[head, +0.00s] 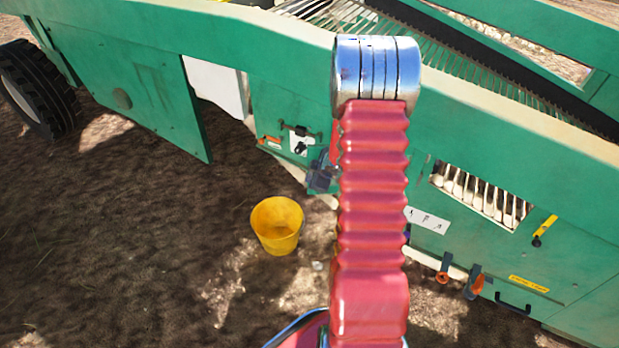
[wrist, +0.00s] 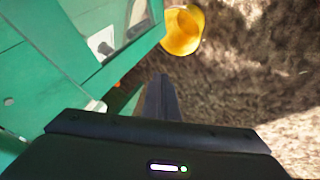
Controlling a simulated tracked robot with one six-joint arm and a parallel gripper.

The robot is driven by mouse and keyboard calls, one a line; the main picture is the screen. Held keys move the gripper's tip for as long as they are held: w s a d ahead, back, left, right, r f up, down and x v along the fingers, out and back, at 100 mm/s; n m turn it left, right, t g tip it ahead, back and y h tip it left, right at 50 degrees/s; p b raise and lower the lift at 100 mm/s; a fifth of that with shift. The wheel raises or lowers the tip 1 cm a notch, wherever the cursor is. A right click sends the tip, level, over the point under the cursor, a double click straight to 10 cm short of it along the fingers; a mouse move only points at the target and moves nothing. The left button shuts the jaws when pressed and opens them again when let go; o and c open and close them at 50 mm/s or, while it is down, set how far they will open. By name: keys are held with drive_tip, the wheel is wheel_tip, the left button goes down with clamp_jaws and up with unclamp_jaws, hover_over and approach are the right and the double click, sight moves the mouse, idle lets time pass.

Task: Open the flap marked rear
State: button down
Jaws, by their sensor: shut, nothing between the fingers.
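The green machine (head: 270,90) crosses the head view. Its side has several panels, and I cannot read which one is marked rear. One green panel (head: 165,95) at left stands beside a white opening (head: 215,85). The lower right panel (head: 505,265) has a black handle, a yellow label (head: 528,284) and orange-ended latches (head: 475,284). In the wrist view my gripper (wrist: 162,82) is shut and empty, with its fingertips over the ground beside the machine's green side (wrist: 35,75). In the head view my arm hides most of the gripper.
A yellow bucket (head: 277,225) stands on bare soil near the machine; it also shows in the wrist view (wrist: 182,30). Small fittings (head: 300,140) sit on the machine's side. A black tyre (head: 38,90) is at far left. The soil at lower left is clear.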

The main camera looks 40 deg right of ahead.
drive_tip(key=v, duration=0.7)
drive_tip(key=shift+s+r, duration=0.2)
drive_tip(key=shift+r, duration=0.05)
drive_tip(key=shift+d, duration=0.1)
idle(0.4)
